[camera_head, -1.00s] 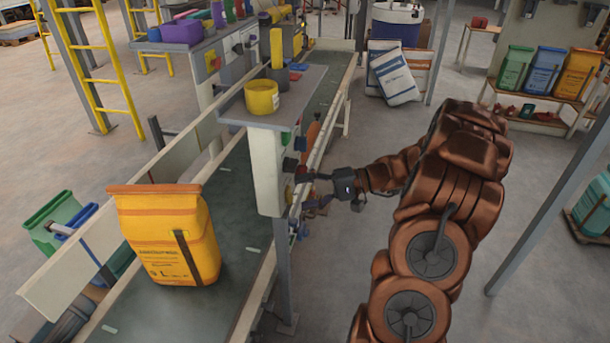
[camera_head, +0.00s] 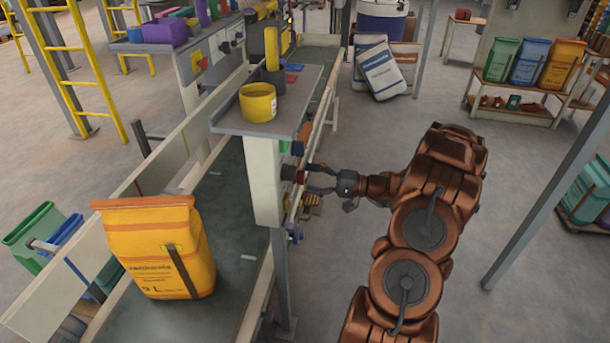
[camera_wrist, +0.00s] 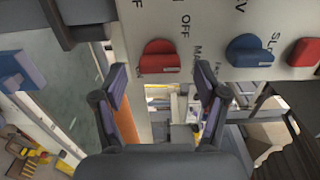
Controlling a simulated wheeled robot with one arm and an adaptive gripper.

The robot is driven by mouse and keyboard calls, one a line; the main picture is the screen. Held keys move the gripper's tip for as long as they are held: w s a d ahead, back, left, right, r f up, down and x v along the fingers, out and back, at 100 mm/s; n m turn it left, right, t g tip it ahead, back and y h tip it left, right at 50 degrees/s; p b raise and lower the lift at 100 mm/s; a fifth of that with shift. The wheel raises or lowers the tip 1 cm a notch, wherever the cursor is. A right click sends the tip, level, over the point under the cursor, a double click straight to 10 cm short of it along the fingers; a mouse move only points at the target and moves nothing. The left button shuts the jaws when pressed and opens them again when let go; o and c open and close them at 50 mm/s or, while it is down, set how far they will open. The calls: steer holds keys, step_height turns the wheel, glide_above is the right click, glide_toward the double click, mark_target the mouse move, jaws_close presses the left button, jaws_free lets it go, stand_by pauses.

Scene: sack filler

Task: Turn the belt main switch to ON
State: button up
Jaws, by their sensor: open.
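The belt control panel is the narrow pale box (camera_head: 263,185) under a grey shelf beside the conveyor. In the wrist view its face carries a red knob (camera_wrist: 158,61), with inverted lettering including OFF beside it. My gripper (camera_wrist: 162,88) is open, with one finger on each side of the red knob's position in the picture. The fingertips appear just below the knob there, and I cannot tell whether they touch it. In the head view my gripper (camera_head: 315,180) faces the panel from the right, close to the red knob (camera_head: 301,177).
A blue knob (camera_wrist: 248,52) and another red knob (camera_wrist: 304,52) are on the panel to the right. A yellow sack (camera_head: 155,248) stands on the conveyor belt (camera_head: 225,220). A yellow pot (camera_head: 257,102) is on the shelf above. The floor right of my arm is mostly clear.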

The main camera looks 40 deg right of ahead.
steer(key=shift+x, duration=1)
steer(key=c, duration=1.2)
